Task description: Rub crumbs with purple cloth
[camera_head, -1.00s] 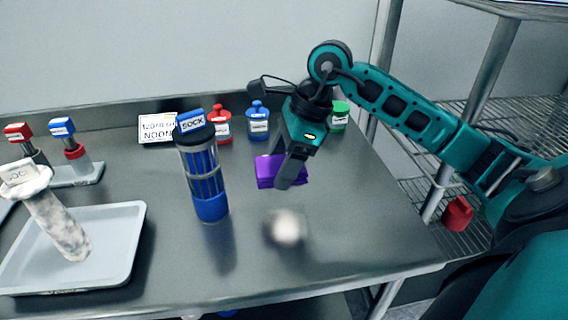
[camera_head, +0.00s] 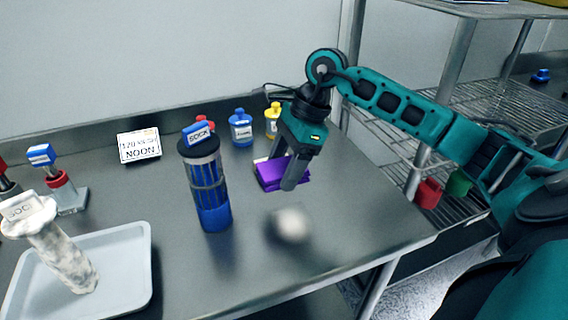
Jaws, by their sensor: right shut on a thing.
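The purple cloth (camera_head: 270,180) is a folded pad, with my right gripper (camera_head: 284,166) shut on it. The cloth is low over the steel table or on it; I cannot tell whether they touch. A blurry whitish patch (camera_head: 291,223), which looks like the crumbs, lies on the table just in front of the cloth and apart from it. My right arm reaches in from the right. My left gripper is not in view.
A blue caged cylinder labelled SOCK (camera_head: 213,190) stands left of the cloth. A grey tray (camera_head: 130,270) holds a whitish, dusty cylinder (camera_head: 65,255). Red, blue (camera_head: 241,128) and yellow (camera_head: 272,120) bottles stand behind. A wire shelf (camera_head: 505,125) is at right.

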